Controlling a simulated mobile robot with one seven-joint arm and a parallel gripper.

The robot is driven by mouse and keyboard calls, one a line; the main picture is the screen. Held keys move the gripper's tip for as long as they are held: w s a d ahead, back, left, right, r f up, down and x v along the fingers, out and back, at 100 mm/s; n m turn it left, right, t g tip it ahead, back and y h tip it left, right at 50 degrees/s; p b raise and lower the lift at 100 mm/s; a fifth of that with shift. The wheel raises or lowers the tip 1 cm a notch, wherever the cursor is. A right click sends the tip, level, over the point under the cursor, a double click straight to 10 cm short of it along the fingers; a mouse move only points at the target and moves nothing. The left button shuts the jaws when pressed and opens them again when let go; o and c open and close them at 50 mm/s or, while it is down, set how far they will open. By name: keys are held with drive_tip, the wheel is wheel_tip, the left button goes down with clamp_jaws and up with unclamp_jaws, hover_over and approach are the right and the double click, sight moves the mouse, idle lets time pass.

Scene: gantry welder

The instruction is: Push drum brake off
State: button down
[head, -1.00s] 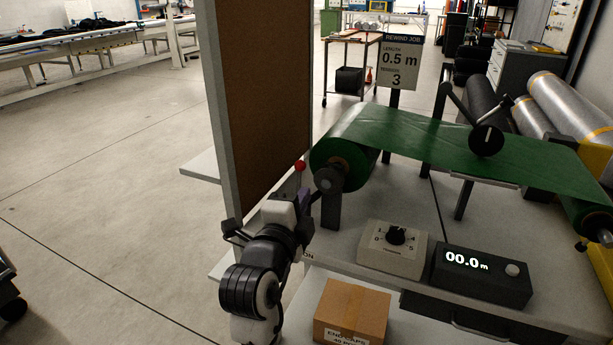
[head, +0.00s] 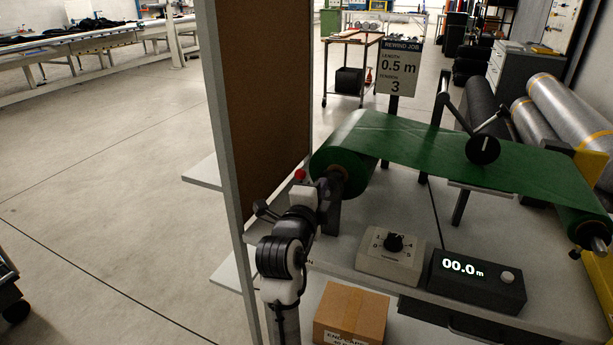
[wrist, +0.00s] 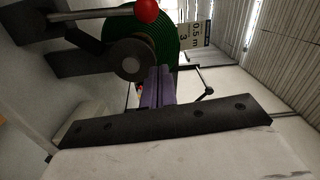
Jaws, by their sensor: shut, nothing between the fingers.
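The drum brake lever, a metal rod with a red ball knob (head: 299,175), stands at the left end of the green roll (head: 340,172). In the wrist view, the red knob (wrist: 146,10) is at the top edge and its rod runs left to a dark bracket. My gripper (head: 324,187) is shut and empty, close by the roll's hub at the knob's lower right. In the wrist view, my gripper (wrist: 160,80) shows its purple fingers together, pointing at the green roll, right of the dark round hub (wrist: 130,62). I cannot tell whether they touch anything.
A brown panel (head: 258,90) stands upright just left of my arm. The bench holds a dial box (head: 390,262) and a counter (head: 478,281) reading 00.0 m. A cardboard box (head: 350,312) sits below. A sign (head: 399,68) stands behind the roll.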

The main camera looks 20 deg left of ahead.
sight(297, 174)
drive_tip(key=a, duration=0.1)
drive_tip(key=w+a+p, duration=0.1)
drive_tip(key=w+a, duration=0.1)
drive_tip(key=a, duration=0.1)
drive_tip(key=shift+f, duration=0.25)
drive_tip(key=shift+a+r+n, duration=0.1)
drive_tip(key=shift+a+n, duration=0.3)
drive_tip(key=shift+a+r+n+b, duration=0.1)
drive_tip(key=shift+a+n+b, duration=0.5)
drive_tip(key=shift+a+n, duration=0.4)
drive_tip(key=a+f+n+b, duration=0.1)
drive_tip(key=a+n+b, duration=0.1)
drive_tip(key=a+n, duration=0.3)
drive_tip(key=shift+a+n+b, duration=0.3)
drive_tip(key=shift+a+b, duration=0.1)
drive_tip(key=shift+a, duration=0.65)
drive_tip(key=shift+w+f, duration=0.1)
